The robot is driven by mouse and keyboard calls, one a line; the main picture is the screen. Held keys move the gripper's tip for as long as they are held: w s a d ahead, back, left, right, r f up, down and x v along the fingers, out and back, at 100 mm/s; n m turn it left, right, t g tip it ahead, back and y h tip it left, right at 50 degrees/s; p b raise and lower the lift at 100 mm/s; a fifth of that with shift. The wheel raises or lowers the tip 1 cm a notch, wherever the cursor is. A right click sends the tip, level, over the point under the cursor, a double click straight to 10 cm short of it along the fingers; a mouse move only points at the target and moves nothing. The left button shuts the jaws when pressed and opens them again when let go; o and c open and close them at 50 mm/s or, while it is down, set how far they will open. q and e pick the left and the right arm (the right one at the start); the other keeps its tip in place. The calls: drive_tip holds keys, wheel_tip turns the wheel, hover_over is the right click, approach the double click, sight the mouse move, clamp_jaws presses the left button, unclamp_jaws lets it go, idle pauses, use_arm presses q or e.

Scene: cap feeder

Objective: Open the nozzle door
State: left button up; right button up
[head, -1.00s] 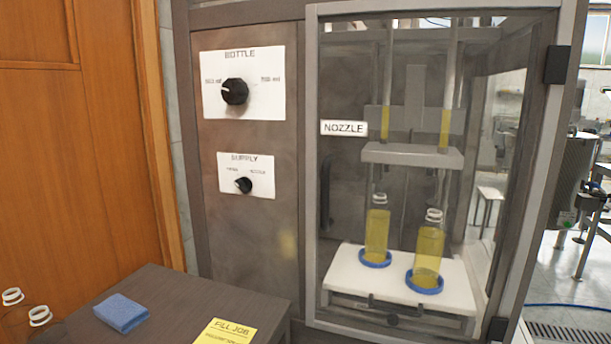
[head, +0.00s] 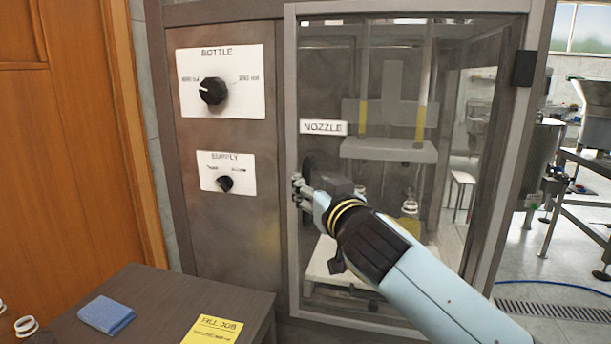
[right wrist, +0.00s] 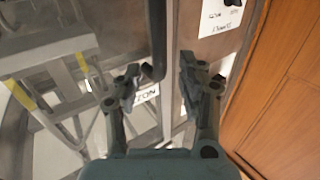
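The nozzle door (head: 291,90) is a clear panel in a grey frame. It looks shut and carries a white NOZZLE label (head: 323,127). A dark upright door handle (right wrist: 156,40) shows in the right wrist view, near the door's left edge. My right gripper (head: 299,190) is in front of the door's left edge, below the label. In the right wrist view my right gripper (right wrist: 160,84) has its fingers apart, with the handle's lower end near the left finger. I cannot tell whether they touch. My left gripper is not in view.
Behind the door are a nozzle block (head: 390,150) and a yellow-filled bottle (head: 409,225), partly hidden by my arm. Left of the door is a panel with a BOTTLE knob (head: 212,91) and SUPPLY knob (head: 225,183). A dark table (head: 150,290) holds a blue cloth (head: 106,315).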

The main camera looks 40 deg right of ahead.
sight(307, 180)
drive_tip(key=shift+x, duration=2.35)
drive_tip(key=shift+c, duration=0.5)
clamp_jaws()
drive_tip(key=shift+a+f, duration=0.1)
